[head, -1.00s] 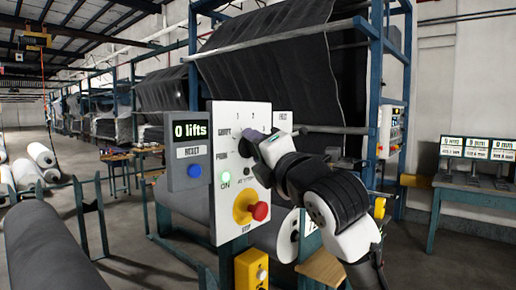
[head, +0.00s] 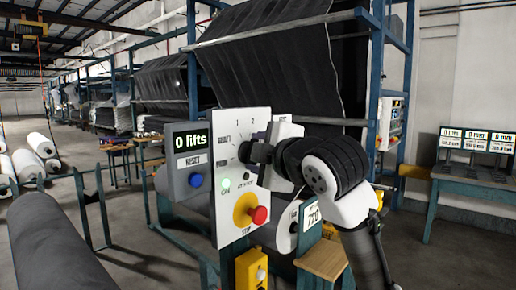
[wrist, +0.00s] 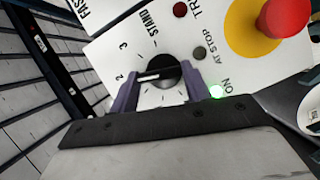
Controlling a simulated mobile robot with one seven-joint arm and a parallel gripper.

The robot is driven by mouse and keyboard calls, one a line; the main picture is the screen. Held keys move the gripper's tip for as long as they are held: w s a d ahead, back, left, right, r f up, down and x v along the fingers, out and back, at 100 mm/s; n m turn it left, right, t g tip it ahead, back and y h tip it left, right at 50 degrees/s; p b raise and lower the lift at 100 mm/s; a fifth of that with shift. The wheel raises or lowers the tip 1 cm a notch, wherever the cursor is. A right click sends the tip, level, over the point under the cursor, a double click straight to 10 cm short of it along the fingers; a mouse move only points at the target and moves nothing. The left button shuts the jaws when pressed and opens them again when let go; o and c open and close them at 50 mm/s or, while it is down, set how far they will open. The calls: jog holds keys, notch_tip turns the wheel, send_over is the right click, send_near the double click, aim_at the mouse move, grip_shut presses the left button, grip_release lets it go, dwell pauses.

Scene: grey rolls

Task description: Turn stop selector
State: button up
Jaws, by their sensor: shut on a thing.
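The stop selector (wrist: 168,69) is a round black knob with a pale line across it, on the white control panel (head: 230,232). In the wrist view the marks 2, 3 and STAND lie around it, and the left end of its line points roughly toward the 2. My gripper (wrist: 158,82) is shut on the knob, with one purple finger at its left and one at its right. In the head view my gripper (head: 252,152) is against the upper part of the panel and hides the knob.
A red button on a yellow base (head: 257,214) sits low on the panel. A grey box (head: 186,165) reads "0 lifts" and has a blue reset button (head: 195,180). The ON lamp (head: 224,184) glows green. A dark roll (head: 55,240) lies front left.

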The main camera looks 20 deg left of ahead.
jog(key=shift+m, duration=0.4)
jog(key=o, duration=1)
jog(key=b+v, duration=0.4)
jog(key=v, duration=1)
jog(key=shift+r, duration=0.15)
jog(key=shift+w, duration=0.1)
